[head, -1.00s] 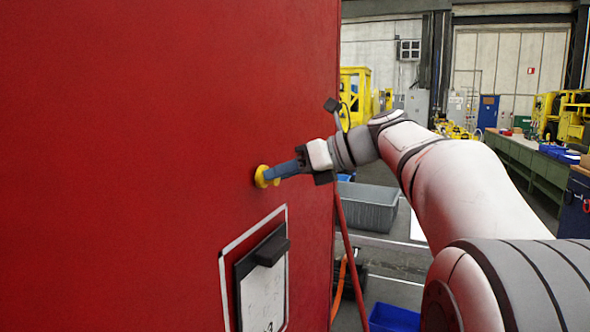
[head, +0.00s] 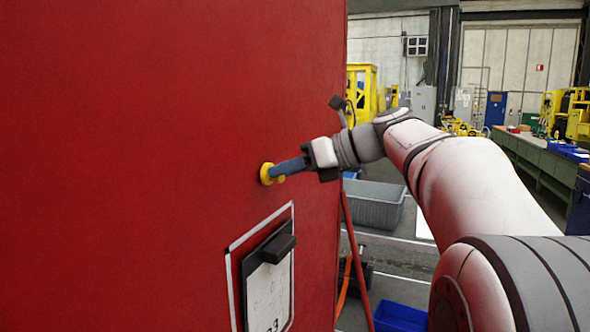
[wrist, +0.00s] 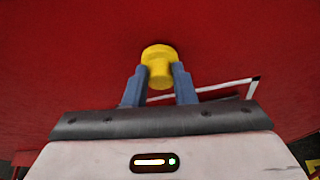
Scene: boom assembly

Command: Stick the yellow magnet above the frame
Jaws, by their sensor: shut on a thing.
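The yellow magnet (head: 266,174) is at the red wall, above the white-edged frame (head: 231,262) that holds a clipboard with paper. Its flat side appears against the red surface; the head view does not settle whether it touches fully. My gripper (head: 281,171) is shut on the magnet, its blue fingers reaching in from the right. In the wrist view the magnet (wrist: 158,62) sits between the two blue finger tips, with the red surface behind it. Part of the frame's white edge (wrist: 225,85) shows just beyond the fingers, to the right.
The red panel (head: 130,150) fills the left and ends at a vertical edge near the middle. A grey bin (head: 373,207) and a blue bin (head: 400,318) stand on the floor beyond. A long workbench (head: 540,165) is at the right.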

